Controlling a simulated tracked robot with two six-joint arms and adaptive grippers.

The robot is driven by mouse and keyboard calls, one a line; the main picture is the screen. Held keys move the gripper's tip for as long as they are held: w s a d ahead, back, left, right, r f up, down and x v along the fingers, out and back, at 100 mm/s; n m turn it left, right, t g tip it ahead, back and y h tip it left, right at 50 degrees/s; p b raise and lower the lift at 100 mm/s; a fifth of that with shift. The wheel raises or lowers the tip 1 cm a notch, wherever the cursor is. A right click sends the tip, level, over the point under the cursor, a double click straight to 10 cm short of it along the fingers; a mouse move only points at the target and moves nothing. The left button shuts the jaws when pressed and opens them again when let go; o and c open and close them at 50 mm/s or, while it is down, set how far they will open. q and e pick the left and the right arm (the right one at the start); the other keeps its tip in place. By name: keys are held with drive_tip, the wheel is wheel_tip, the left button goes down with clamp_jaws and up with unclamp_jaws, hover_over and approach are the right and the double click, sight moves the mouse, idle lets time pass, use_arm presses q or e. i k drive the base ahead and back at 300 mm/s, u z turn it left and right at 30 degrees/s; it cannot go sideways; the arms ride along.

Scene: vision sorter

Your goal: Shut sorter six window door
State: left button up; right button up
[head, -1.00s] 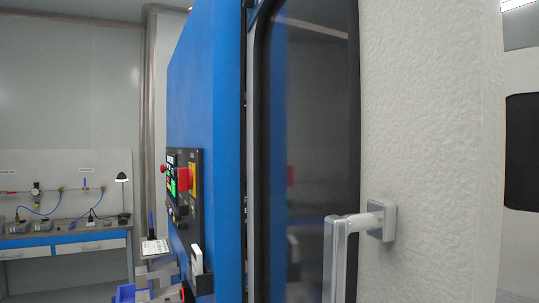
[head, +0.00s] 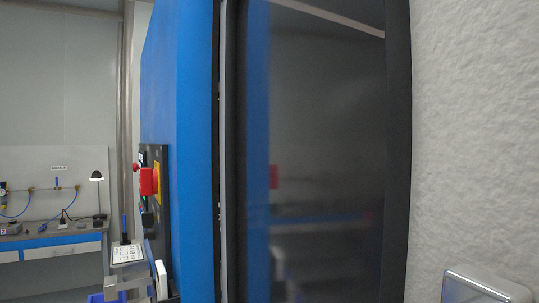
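The sorter's door with its dark window (head: 325,150) stands large and close in the head view, its black frame upright. Its white textured panel (head: 475,130) fills the right side. A metal handle mount (head: 485,288) shows at the bottom right, and the rest of the handle is cut off. The blue sorter body (head: 185,150) is directly left of the door, with a narrow dark gap (head: 216,150) between them. I cannot tell how far open the door is. Neither gripper shows.
A control panel with a red knob (head: 149,181) sticks out from the blue body on the left. A workbench (head: 50,240) with a lamp (head: 98,180) stands at the far left.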

sight(372, 150)
drive_tip(key=z, duration=0.05)
drive_tip(key=k, duration=1.05)
drive_tip(key=z, duration=0.15)
